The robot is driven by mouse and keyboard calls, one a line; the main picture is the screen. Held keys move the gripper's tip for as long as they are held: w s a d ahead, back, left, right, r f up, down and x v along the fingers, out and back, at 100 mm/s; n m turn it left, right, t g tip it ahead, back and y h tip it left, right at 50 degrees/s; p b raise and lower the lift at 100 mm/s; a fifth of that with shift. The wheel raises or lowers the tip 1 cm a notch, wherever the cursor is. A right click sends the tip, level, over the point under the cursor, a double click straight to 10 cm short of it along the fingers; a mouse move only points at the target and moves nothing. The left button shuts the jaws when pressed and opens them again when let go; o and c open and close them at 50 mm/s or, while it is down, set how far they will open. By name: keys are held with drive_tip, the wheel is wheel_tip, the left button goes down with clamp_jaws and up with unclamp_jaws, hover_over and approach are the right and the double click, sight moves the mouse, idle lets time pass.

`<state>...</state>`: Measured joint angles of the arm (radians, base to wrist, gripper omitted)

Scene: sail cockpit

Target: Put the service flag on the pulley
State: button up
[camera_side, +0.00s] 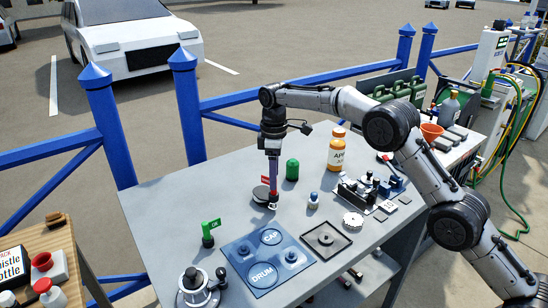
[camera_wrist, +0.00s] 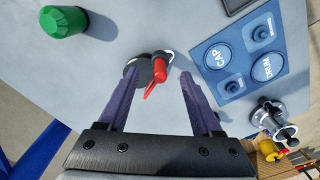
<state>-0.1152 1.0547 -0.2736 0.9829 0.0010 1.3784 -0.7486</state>
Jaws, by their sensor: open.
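A red flag (camera_side: 265,180) with pale lettering, likely the service flag, stands on the grey bench under my gripper (camera_side: 273,203). In the wrist view the red flag (camera_wrist: 155,76) lies between the two purple fingers of my gripper (camera_wrist: 158,100), which are apart with a gap on both sides. A pale toothed wheel (camera_side: 353,220) lies further right. I cannot tell for sure which round piece is the pulley.
A green OK flag (camera_side: 210,228) stands left of a blue CAP/DRUM tray (camera_side: 240,250). A winch (camera_side: 198,288) is at the front left.

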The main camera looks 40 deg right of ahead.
drive_tip(key=shift+r, duration=3.2)
drive_tip(key=shift+r, duration=0.1)
drive_tip(key=s+d+r+m+t, duration=0.1)
drive_tip(key=s+d+r+m, duration=0.15)
drive_tip(key=s+r, duration=0.6)
drive_tip(key=s+d+r+m+t, duration=0.25)
drive_tip(key=s+r, duration=0.35)
drive_tip(key=s, duration=0.5)
drive_tip(key=s+d+f+m+t, duration=0.1)
drive_tip(key=s+f, duration=0.3)
drive_tip(key=s, duration=0.8)
drive_tip(key=s+d+f+m+t, duration=0.1)
drive_tip(key=s+f+m, duration=0.3)
drive_tip(key=s, duration=0.7)
drive_tip(key=shift+s+f, duration=0.4)
drive_tip(key=shift+f, duration=0.3)
drive_tip(key=shift+c, duration=0.2)
